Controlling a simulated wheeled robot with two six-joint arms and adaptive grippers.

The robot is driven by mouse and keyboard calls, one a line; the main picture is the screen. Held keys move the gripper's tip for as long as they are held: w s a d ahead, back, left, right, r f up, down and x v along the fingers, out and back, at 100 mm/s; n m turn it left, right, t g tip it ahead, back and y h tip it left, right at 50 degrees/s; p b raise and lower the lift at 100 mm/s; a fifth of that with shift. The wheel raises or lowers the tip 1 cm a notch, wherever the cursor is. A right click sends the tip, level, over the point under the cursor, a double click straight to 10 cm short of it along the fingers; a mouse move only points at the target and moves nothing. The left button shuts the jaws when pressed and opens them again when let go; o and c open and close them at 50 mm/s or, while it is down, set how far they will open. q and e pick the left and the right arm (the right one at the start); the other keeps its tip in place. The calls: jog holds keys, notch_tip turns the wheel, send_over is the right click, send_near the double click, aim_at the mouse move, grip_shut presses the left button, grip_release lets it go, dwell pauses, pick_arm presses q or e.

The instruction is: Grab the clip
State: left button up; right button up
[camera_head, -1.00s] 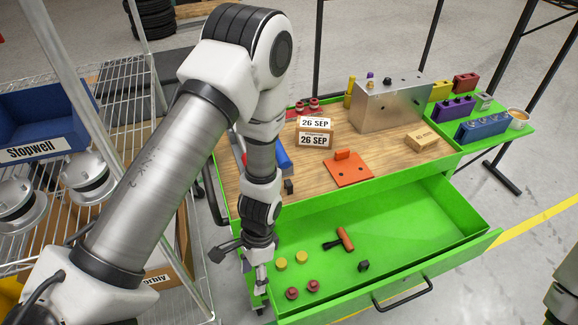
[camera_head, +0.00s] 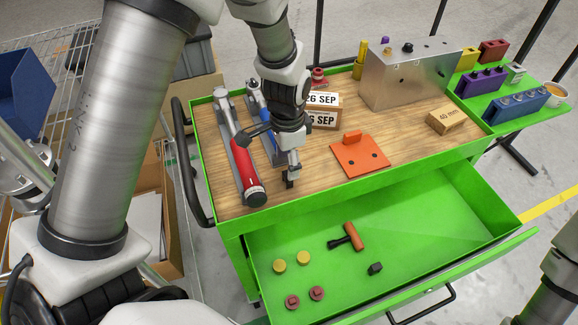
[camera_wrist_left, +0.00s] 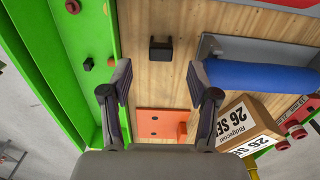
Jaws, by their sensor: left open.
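A small black clip (camera_head: 289,184) lies on the wooden worktop (camera_head: 320,186) near its front edge, left of the orange plate. It also shows in the left wrist view (camera_wrist_left: 160,50), ahead of and between the finger lines. My left gripper (camera_head: 293,168) is above the worktop close to the clip and partly overlaps it in the head view. In the left wrist view its two fingers (camera_wrist_left: 159,82) are spread apart with nothing between them. I cannot tell the exact height gap. My right gripper is not in view.
A red tool (camera_head: 242,165) and a blue tool (camera_wrist_left: 262,78) lie beside the clip. The orange plate (camera_head: 358,158) and small boxes (camera_head: 323,119) are nearby. The open green drawer (camera_head: 440,215) below holds a hammer-like piece (camera_head: 353,236), several round pieces and a black block (camera_head: 375,268).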

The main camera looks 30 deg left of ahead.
pick_arm(q)
notch_tip(320, 180, down, 6)
jog(key=shift+w+a+r, duration=0.1)
jog(key=shift+w, duration=0.05)
jog(key=shift+r, duration=0.1)
jog(key=shift+c, duration=1)
jog(key=c, duration=0.7)
